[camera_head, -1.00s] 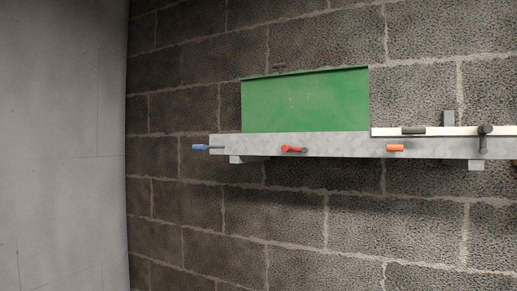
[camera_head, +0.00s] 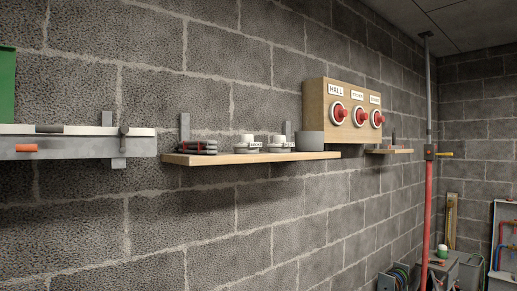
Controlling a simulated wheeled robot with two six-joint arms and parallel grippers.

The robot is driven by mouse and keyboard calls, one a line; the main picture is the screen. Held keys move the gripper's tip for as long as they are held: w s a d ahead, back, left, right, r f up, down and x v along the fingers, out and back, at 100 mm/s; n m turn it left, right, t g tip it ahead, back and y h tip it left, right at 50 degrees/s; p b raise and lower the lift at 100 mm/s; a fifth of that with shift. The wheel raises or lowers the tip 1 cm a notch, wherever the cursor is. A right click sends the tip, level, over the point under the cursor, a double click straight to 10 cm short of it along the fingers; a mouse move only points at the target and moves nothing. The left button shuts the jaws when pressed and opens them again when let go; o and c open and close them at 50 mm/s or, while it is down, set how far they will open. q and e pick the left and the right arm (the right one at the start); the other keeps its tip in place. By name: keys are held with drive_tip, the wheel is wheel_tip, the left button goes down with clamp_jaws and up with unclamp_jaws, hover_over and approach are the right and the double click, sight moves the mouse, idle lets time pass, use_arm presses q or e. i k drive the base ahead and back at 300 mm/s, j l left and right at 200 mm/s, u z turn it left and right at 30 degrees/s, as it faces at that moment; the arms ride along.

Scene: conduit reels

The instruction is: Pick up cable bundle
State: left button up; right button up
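A dark, stacked bundle (camera_head: 192,148), which looks like coiled cable, lies at the left end of a wooden wall shelf (camera_head: 250,158). It is too small to make out single strands. Several dark and coloured cables (camera_head: 401,272) also show in a grey holder at the bottom right, partly cut off by the frame. Neither of my grippers is in view.
White-capped labelled items (camera_head: 248,145), a grey cylinder (camera_head: 310,141) and a wooden box with red buttons (camera_head: 342,112) are right of the bundle. A grey metal shelf (camera_head: 80,147) is at left. A red pipe (camera_head: 428,205) stands at right.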

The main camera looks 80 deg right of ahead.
sight(201, 147)
drive_tip(key=z, duration=2.25)
drive_tip(key=i+l+u, duration=0.15)
drive_tip(key=l, duration=0.45)
drive_tip(key=l+u, duration=0.15)
drive_tip(key=l, duration=0.45)
drive_tip(key=i, duration=0.05)
